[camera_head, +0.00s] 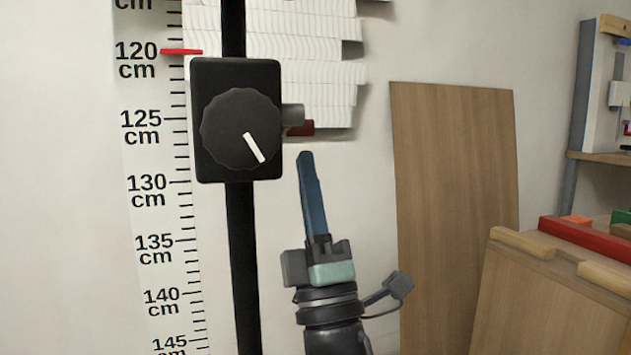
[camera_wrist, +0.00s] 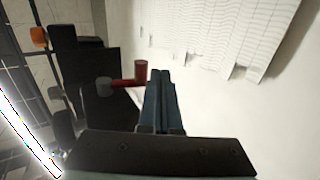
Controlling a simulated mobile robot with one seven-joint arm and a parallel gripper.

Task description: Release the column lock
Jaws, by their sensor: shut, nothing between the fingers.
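A black lock box (camera_head: 236,165) with a round black dial (camera_head: 225,125) sits on a black vertical column (camera_head: 243,270). The white mark on the dial points down and right. A grey stub (camera_head: 293,115) sticks out of the box's right side, with a dark red handle part (camera_head: 301,129) by it. In the wrist view the red handle (camera_wrist: 141,71) is an upright cylinder on a short stem, just left of the fingertips. My gripper (camera_head: 305,156) is shut and empty, fingers pointing up, just below the red part. Its fingers also show in the wrist view (camera_wrist: 158,76). I cannot tell whether they touch the handle.
A centimetre scale (camera_head: 155,215) with a red pointer (camera_head: 182,52) runs along the wall left of the column. White layered sheets (camera_head: 300,60) hang behind the box. A wooden board (camera_head: 455,200) leans at the right, near a wooden bench (camera_head: 540,300) holding a red bar (camera_head: 585,238).

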